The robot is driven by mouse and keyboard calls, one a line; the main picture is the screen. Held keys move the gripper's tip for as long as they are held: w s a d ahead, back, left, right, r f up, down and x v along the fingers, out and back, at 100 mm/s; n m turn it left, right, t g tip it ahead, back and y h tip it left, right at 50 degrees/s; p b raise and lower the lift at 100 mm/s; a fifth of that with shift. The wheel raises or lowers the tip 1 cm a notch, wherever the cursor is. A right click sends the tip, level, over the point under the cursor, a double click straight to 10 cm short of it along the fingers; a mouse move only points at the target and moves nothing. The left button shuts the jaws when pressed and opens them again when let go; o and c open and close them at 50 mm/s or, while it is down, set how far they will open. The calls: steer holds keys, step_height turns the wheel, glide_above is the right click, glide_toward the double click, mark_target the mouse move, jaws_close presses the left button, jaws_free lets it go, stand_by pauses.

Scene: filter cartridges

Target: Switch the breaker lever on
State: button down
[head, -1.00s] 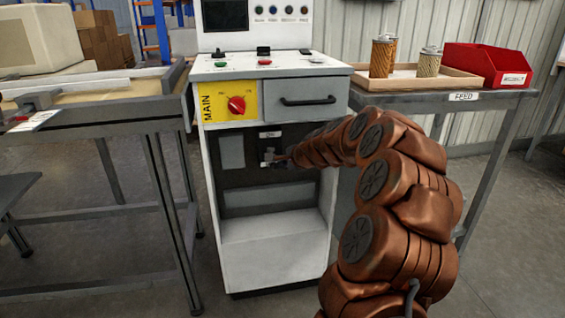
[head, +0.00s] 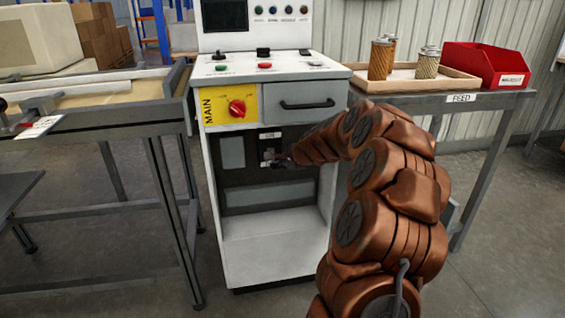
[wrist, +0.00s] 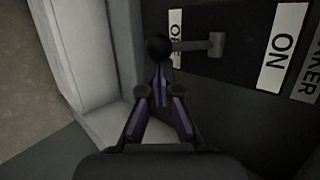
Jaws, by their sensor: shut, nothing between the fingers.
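The breaker lever (wrist: 215,45) is a grey bar with a black ball knob (wrist: 160,48) on a dark panel. In the wrist view its bar runs left from the pivot, and the knob lies by the white OFF label (wrist: 175,30). The white ON label (wrist: 282,47) is on the other side, to the right. My gripper (wrist: 158,78) is shut and empty, its fingertips right at the knob; I cannot tell whether they touch. In the head view my arm reaches into the cabinet's dark recess, and the gripper (head: 283,161) partly hides the lever.
The white cabinet (head: 275,255) has a yellow panel with a red MAIN knob (head: 237,108) and a drawer (head: 305,103) above the recess. A bench (head: 90,130) stands left. The FEED table (head: 510,103) at right holds a tray of cartridges and a red bin (head: 485,65).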

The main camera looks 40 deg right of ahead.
steer(key=shift+s+r+g+p, duration=0.15)
steer(key=shift+r+g+p, duration=0.5)
steer(key=shift+p, duration=2.4)
steer(key=shift+a+r+y+p, duration=0.1)
steer(key=shift+r+y+p, duration=0.15)
steer(key=shift+p, duration=1)
steer(key=shift+s+p, duration=0.1)
steer(key=shift+p, duration=0.2)
steer(key=shift+a+r+p, duration=0.1)
steer(key=shift+r+p, duration=0.25)
steer(key=shift+p, duration=0.85)
steer(key=shift+r, duration=0.1)
steer(key=shift+r+p, duration=0.75)
steer(key=shift+p, duration=0.15)
steer(key=shift+r, duration=0.15)
steer(key=v, duration=0.7)
steer(key=shift+s+r, duration=0.15)
steer(key=shift+s, duration=0.2)
